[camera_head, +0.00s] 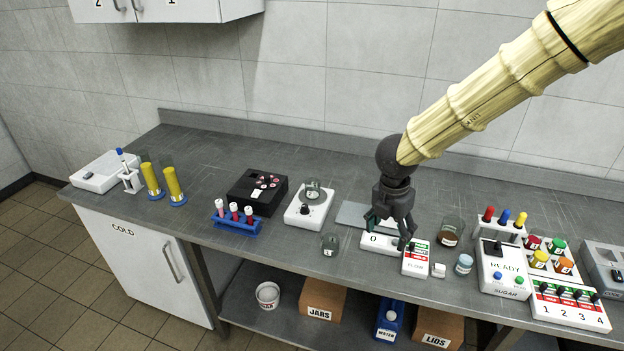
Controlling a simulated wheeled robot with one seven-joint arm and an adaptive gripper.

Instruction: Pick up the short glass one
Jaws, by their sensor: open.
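My gripper (388,231) is open and points down over the front of the bench, just above a white scale-like device (376,241) marked 0. No glass shows between its fingers. A short clear glass beaker (329,244) stands near the bench's front edge, to the left of my gripper. Another short glass vessel (313,188) sits on a white device with a black knob (308,210). A glass beaker with brown contents (450,232) stands to the right of my gripper. Which of these is the short glass one, I cannot tell.
A blue rack (237,224) with red tubes and a black box (258,190) stand left. Yellow cylinders (174,185) are farther left. A small jar (464,264) and the READY box (503,268) stand right. The back of the grey bench (330,155) has free room.

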